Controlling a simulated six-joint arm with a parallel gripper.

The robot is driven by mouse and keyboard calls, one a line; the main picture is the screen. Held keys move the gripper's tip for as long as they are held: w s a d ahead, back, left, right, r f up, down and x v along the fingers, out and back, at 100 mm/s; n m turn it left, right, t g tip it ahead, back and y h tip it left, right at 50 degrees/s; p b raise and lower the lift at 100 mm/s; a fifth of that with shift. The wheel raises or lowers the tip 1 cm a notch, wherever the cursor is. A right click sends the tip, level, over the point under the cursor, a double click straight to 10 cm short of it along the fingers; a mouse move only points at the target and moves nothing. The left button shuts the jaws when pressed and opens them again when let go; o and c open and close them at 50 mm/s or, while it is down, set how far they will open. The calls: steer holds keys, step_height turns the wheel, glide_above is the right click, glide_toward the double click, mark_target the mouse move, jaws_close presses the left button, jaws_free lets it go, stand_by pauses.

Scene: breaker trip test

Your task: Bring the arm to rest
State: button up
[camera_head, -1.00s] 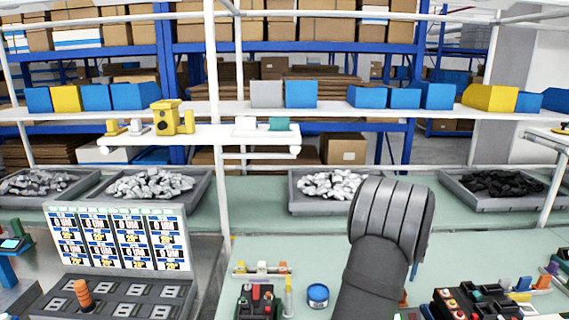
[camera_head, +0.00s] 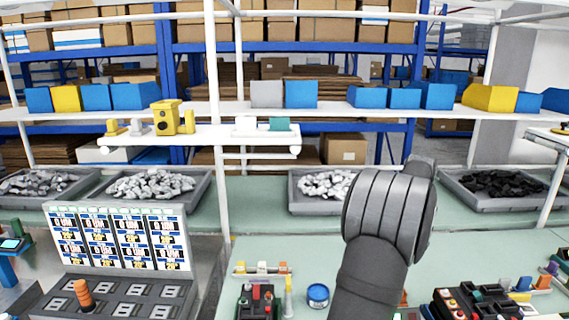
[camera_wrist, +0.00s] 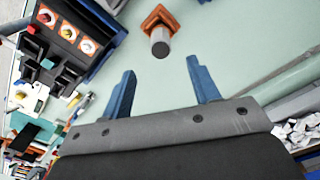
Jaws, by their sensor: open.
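My gripper (camera_wrist: 163,92) shows in the wrist view with its two blue fingers apart and nothing between them. It is above the green bench top (camera_wrist: 235,45). An orange holder with a grey cylinder (camera_wrist: 160,42) stands on the bench beyond the fingertips. In the head view my dark grey arm rises over the bench right of centre, and the fingers are hidden behind it.
A black test fixture (camera_head: 258,302) and a blue round tin (camera_head: 318,295) are left of my arm. Another fixture with buttons (camera_head: 475,303) is at right. Trays of parts (camera_head: 150,186) line the back. A display panel (camera_head: 118,240) stands at left.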

step_height(320, 180, down, 12)
steer(key=shift+f, duration=0.15)
steer(key=shift+r, duration=2.6)
step_height(320, 180, down, 4)
steer(key=shift+f, duration=0.25)
step_height(320, 180, up, 16)
steer(key=shift+f, duration=0.15)
